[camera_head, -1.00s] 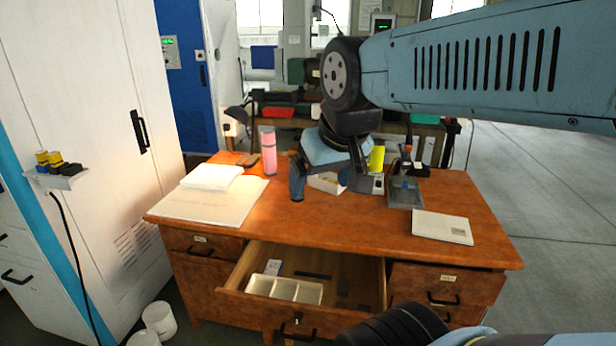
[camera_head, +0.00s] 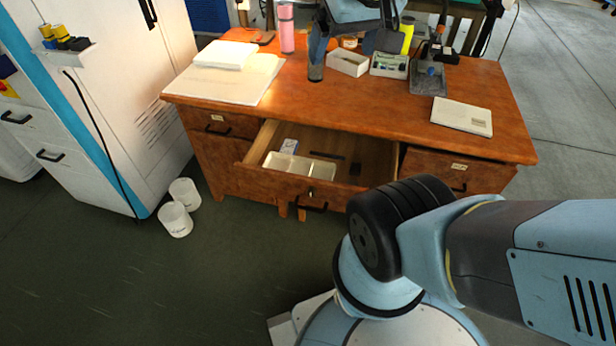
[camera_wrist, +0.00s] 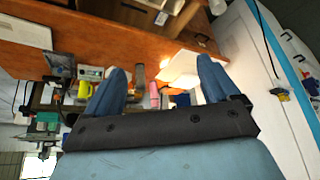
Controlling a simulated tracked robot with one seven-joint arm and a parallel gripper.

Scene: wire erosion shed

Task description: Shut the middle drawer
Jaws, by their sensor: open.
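The middle drawer (camera_head: 262,182) of the wooden desk is pulled out towards me, with a dark bar handle (camera_head: 312,208) on its front. Inside lie a white divided tray (camera_head: 300,167), a small pale packet (camera_head: 289,146) and dark flat pieces. My gripper (camera_head: 346,62) is above the desk top, behind the open drawer and apart from its handle. Its two blue fingers are spread, with nothing between them; they also show in the wrist view (camera_wrist: 163,70).
The desk top (camera_head: 370,105) holds papers (camera_head: 225,80), a pink cylinder (camera_head: 286,28), a white box (camera_head: 348,63), a grey tray (camera_head: 428,82) and a booklet (camera_head: 461,117). White buckets (camera_head: 175,219) stand beside the cabinet at left. Floor before the drawer is clear at left.

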